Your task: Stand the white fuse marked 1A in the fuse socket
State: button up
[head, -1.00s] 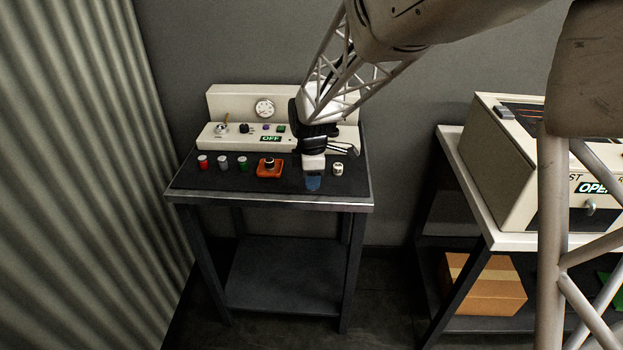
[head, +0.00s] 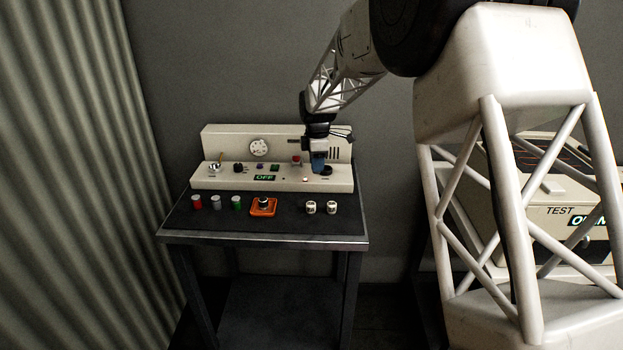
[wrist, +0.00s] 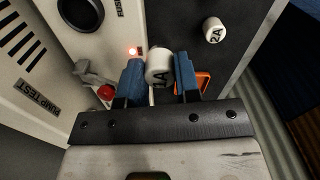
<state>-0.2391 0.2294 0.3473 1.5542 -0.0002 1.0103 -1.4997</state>
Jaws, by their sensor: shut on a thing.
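My gripper (head: 318,164) has its blue fingers shut on the white fuse marked 1A (wrist: 159,66), which shows between the fingertips in the wrist view. In the head view I cannot make this fuse out behind the fingers. The fuse socket (head: 327,170) is a dark round ring on the right part of the cream panel. It also shows at the upper left of the wrist view (wrist: 81,12), beside the word FUSE. My fingertips are close to the socket in the head view but clearly apart from it in the wrist view.
Two white fuses (head: 321,207) stand on the dark mat; one marked 2A (wrist: 213,31) shows in the wrist view. Red, grey and green fuses (head: 216,202) and an orange base (head: 263,207) stand left. A red knob (wrist: 105,92) rises near the left finger.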

jog(key=w+d+r, duration=0.1)
jog(key=w+d, duration=0.2)
jog(key=w, duration=0.6)
jog(key=shift+w+r, duration=0.15)
jog(key=shift+r, duration=0.1)
jog(key=shift+f, duration=0.15)
jog(key=shift+f, duration=2)
jog(key=shift+f, duration=1.2)
dwell(2.0)
jog(key=o, duration=1.4)
jog(key=shift+r, duration=0.15)
